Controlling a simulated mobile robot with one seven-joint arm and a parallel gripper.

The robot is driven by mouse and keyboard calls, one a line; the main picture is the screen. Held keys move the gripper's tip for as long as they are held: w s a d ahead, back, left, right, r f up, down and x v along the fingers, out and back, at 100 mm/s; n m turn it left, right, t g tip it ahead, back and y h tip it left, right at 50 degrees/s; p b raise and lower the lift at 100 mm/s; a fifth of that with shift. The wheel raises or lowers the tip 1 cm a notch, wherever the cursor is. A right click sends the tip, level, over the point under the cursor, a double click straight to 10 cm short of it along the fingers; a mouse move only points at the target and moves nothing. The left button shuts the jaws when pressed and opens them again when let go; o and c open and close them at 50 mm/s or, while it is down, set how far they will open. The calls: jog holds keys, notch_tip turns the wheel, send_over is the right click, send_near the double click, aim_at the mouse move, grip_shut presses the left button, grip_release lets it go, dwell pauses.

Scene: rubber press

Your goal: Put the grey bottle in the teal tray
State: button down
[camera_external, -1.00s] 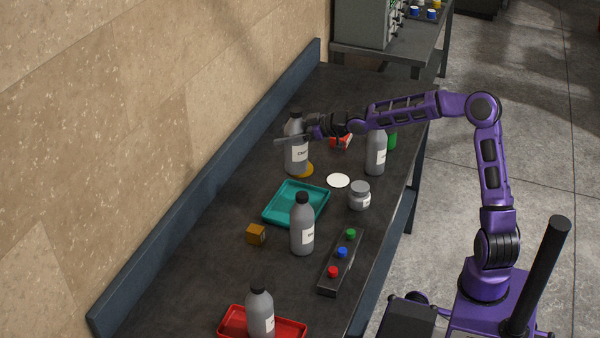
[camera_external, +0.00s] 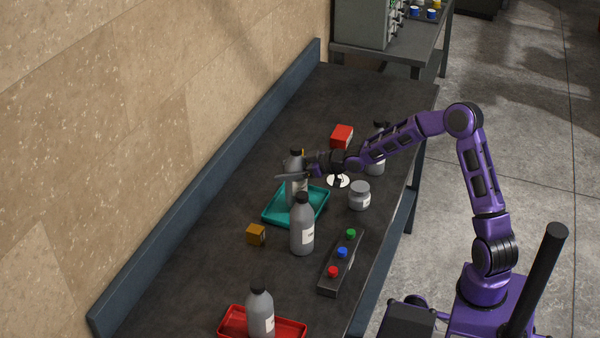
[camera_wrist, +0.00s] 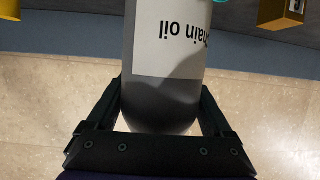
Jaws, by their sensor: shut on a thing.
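My gripper (camera_external: 303,172) is shut on a grey bottle (camera_external: 292,188) with a black cap, upright at the far-left part of the teal tray (camera_external: 320,207). In the wrist view the bottle (camera_wrist: 160,104) sits between both fingers, its white label reading "Chain oil". I cannot tell whether its base touches the tray floor. Another grey bottle (camera_external: 302,232) stands just in front of the tray and hides part of it. Only a sliver of teal shows at the top of the wrist view.
A third grey bottle (camera_external: 260,312) stands in a red tray (camera_external: 292,331) at the near end. An amber cube (camera_external: 256,235), button box (camera_external: 341,268), grey jar (camera_external: 359,196), white disc (camera_external: 338,182), red box (camera_external: 342,136) and another bottle (camera_external: 376,168) surround the area.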

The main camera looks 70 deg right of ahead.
jog(key=shift+f, duration=0.95)
jog(key=shift+f, duration=0.25)
grip_release()
jog(key=p+v, duration=0.2)
jog(key=v, duration=1)
